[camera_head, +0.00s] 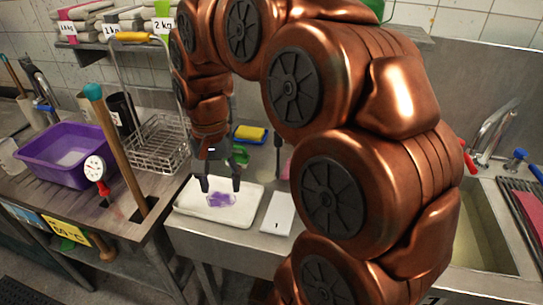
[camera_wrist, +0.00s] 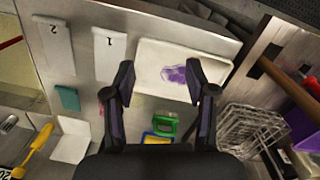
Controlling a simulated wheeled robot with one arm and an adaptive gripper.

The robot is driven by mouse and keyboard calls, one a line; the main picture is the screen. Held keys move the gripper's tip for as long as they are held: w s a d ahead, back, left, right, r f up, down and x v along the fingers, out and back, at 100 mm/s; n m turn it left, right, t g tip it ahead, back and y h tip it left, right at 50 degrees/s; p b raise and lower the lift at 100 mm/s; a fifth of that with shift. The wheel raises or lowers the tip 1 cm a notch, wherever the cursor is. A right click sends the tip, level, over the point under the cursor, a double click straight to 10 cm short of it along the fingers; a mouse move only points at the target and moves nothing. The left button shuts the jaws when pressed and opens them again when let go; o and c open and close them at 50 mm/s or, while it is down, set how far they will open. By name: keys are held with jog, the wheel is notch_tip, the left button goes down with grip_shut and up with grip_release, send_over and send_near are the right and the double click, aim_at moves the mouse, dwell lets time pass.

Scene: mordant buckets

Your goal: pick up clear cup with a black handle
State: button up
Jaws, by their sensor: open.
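I cannot make out a clear cup with a black handle for certain in either view. A pale, translucent vessel (camera_head: 10,157) is cut off by the left edge of the head view, and its handle cannot be made out. My gripper (camera_head: 220,184) is open and empty, pointing down above a white tray (camera_head: 183,205) with a purple stain. In the wrist view my gripper's two fingers (camera_wrist: 160,82) are spread apart, with the tray (camera_wrist: 153,55) beyond them. My copper arm hides much of the middle and right of the head view.
A purple tub (camera_head: 65,165), a wire basket (camera_head: 158,150) and a teal-topped wooden stick (camera_head: 115,140) stand at left. A dark cylinder (camera_head: 122,112) is behind them. A white card marked 1 (camera_head: 278,215) lies right of the tray. A sink (camera_head: 485,230) is at right.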

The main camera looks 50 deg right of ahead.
jog(key=w+d+r+m+p, duration=0.1)
jog(key=w+d+r+m, duration=0.15)
jog(key=d, duration=0.35)
jog(key=w+d+r+m, duration=0.1)
jog(key=w+d+m, duration=0.2)
jog(key=d, duration=0.2)
jog(key=r+m+p, duration=0.1)
jog(key=m, duration=0.6)
send_over(278, 136)
jog(key=w, duration=0.1)
jog(key=shift+w+d+n+t, duration=0.1)
jog(key=shift+w+n+t, duration=0.05)
jog(key=shift+n+t, duration=0.15)
jog(key=shift+d, duration=0.3)
jog(key=shift+f, duration=0.2)
jog(key=shift+f+p, duration=0.55)
jog(key=shift+f, duration=0.55)
jog(key=shift+s+f+p, duration=0.25)
jog(key=shift+f+p, duration=0.75)
jog(key=shift+f, duration=0.15)
jog(key=shift+f+p, duration=0.45)
jog(key=shift+f, duration=1)
grip_shut()
